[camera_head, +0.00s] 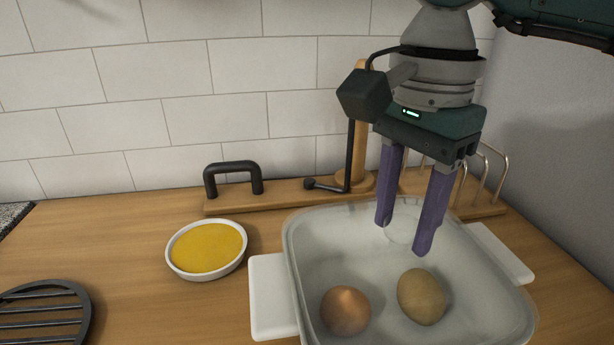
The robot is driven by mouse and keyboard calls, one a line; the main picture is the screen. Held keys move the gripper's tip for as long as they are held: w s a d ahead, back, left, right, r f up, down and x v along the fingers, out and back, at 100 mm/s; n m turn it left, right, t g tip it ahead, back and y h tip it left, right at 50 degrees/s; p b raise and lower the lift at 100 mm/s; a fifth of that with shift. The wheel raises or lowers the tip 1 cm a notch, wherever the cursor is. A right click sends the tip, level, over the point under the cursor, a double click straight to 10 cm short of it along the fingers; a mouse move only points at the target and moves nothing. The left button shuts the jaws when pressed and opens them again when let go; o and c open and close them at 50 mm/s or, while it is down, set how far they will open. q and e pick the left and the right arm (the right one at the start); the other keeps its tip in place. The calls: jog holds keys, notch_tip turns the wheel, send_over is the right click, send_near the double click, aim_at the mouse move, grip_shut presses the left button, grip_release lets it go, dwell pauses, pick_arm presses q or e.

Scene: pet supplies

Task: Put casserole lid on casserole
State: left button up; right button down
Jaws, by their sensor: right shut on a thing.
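The casserole (272,300) is white with a block handle on each side, at the lower right. The clear glass casserole lid (335,245) lies over its opening, roughly lined up with it. I cannot tell whether the lid's rim touches the casserole all round. My right gripper (403,238) points down with its purple fingers on either side of the lid's clear knob, shut on it. A brown onion-like item (345,310) and a tan potato-like item (422,297) show through the glass. My left gripper is not in view.
A white bowl of yellow food (206,249) stands left of the casserole. A black slotted trivet (45,312) lies at the lower left. A wooden rack (285,192) with a black handle (232,175) and wire loops (490,170) stands behind, against the tiled wall.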

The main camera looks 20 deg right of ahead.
dwell(0.3)
jog(key=c, duration=0.5)
grip_release()
jog(key=shift+c, duration=0.2)
jog(key=o, duration=0.3)
notch_tip(320, 180, up, 9)
jog(key=shift+r+b, duration=0.1)
jog(key=shift+b, duration=0.4)
jog(key=shift+r, duration=0.4)
